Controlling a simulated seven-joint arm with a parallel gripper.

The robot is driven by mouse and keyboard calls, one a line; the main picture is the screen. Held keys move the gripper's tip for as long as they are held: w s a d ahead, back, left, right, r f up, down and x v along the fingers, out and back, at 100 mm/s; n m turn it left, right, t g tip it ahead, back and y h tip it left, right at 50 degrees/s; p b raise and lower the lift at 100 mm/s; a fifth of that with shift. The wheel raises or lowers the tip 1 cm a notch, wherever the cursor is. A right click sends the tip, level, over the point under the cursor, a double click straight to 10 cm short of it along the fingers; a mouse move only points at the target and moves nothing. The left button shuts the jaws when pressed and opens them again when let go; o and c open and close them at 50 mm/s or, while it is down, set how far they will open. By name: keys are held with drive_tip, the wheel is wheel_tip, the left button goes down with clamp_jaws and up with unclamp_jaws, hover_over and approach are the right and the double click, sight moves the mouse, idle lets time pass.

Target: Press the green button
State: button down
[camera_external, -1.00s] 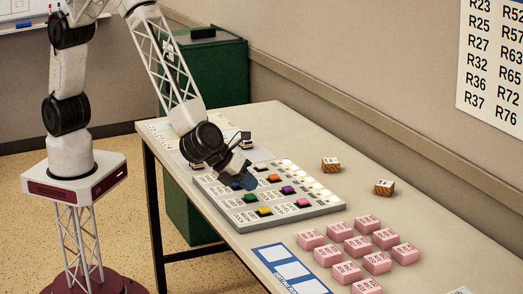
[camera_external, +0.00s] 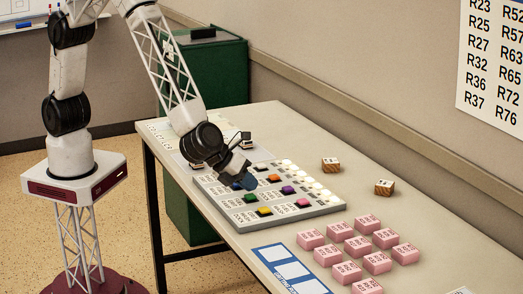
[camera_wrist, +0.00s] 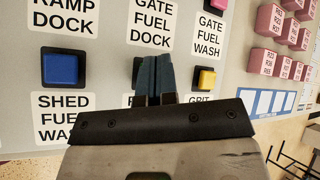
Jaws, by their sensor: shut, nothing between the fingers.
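The green button (camera_external: 250,198) sits on the grey button panel (camera_external: 292,216), between the blue button (camera_external: 236,186) and the yellow button (camera_external: 264,211). My gripper (camera_external: 250,184) is over the panel close to the green button, its fingers pointing down. In the wrist view, my gripper (camera_wrist: 154,72) has its blue-grey fingertips together and empty. They cover the middle button between the blue button (camera_wrist: 60,68) and the yellow button (camera_wrist: 206,79); only a dark edge of its base shows. I cannot tell whether the fingertips touch it.
Pink blocks (camera_external: 377,262) and a blue-and-white card (camera_external: 288,270) lie to the right. Two wooden blocks (camera_external: 384,187) stand near the wall.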

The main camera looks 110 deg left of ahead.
sight(249, 195)
drive_tip(key=shift+f, duration=0.45)
drive_tip(key=shift+r, duration=0.15)
idle(0.3)
drive_tip(key=shift+r, duration=0.45)
drive_tip(key=shift+r, duration=2.9)
